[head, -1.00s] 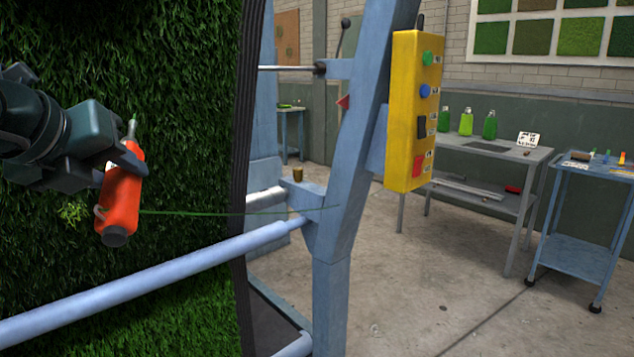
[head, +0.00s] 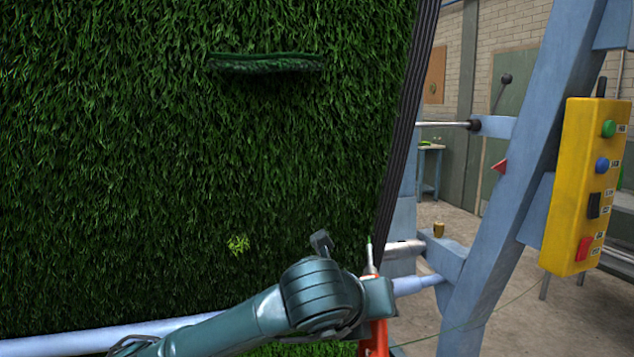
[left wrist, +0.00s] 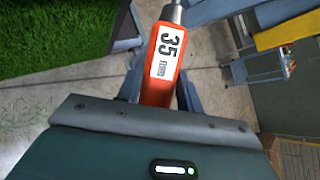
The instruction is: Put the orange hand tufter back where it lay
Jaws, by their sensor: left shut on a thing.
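My left gripper (head: 376,297) is shut on the orange hand tufter (head: 375,340), low and right of centre in the head view. The tufter is roughly upright, its metal needle pointing up with green yarn at the tip. Its lower end is cut off by the picture edge. In the left wrist view the orange body (left wrist: 164,65) shows a white label reading 35 between my fingers. My right gripper is not in view. The place where the tufter lay cannot be made out for certain.
The turf wall (head: 180,150) fills the left, with a folded flap (head: 266,63) and a light-green tuft (head: 238,245). A blue frame post (head: 520,200) and yellow control box (head: 582,190) stand right. A blue trolley (left wrist: 262,65) with small coloured items shows in the left wrist view.

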